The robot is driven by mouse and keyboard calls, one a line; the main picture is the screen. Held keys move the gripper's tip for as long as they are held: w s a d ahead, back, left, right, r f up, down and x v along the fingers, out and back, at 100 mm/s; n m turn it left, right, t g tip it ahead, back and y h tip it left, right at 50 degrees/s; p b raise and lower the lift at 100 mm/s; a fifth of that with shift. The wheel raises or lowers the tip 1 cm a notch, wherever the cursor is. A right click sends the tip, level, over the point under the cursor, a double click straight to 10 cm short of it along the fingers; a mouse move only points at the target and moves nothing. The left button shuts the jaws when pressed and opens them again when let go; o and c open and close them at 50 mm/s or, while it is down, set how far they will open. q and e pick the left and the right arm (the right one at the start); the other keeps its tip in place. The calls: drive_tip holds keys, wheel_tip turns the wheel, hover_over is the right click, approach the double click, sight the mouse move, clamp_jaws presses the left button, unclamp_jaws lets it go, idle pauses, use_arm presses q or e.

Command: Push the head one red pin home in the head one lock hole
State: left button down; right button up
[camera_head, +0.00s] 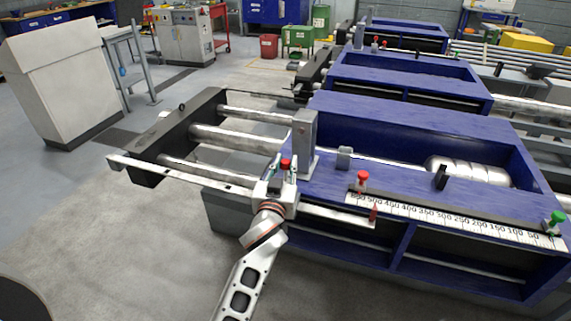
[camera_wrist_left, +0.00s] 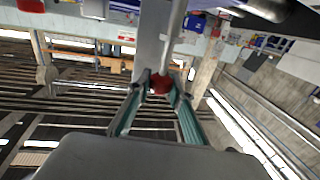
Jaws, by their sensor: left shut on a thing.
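My left gripper (camera_head: 282,172) is at the near left corner of the nearest blue head. Its fingers are shut on a red pin (camera_head: 285,163), whose red top shows between the fingertips. In the left wrist view the red pin (camera_wrist_left: 160,84) sits between the two fingertips (camera_wrist_left: 160,88), in front of a grey upright post (camera_wrist_left: 154,40). The same grey post (camera_head: 304,135) stands just right of the gripper in the head view. The lock hole is hidden, and I cannot tell how deep the pin sits. My right gripper is not in view.
A second red-topped pin (camera_head: 362,178) stands on the blue frame (camera_head: 400,125) by the white scale (camera_head: 450,217). A green-topped pin (camera_head: 556,218) stands at the scale's right end. Steel bars (camera_head: 235,139) extend left. Open floor (camera_head: 110,225) lies to the near left.

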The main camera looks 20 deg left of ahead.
sight(285, 179)
use_arm(q)
drive_tip(key=shift+r, duration=0.1)
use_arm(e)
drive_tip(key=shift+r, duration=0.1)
use_arm(q)
drive_tip(key=shift+f+b, duration=2.05)
drive_tip(key=shift+f, duration=0.7)
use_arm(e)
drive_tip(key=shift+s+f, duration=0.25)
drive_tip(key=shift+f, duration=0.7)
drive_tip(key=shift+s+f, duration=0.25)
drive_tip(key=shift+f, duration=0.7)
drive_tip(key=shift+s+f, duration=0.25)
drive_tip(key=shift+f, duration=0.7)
use_arm(q)
drive_tip(key=c, duration=1.7)
unclamp_jaws()
drive_tip(key=shift+a, duration=0.1)
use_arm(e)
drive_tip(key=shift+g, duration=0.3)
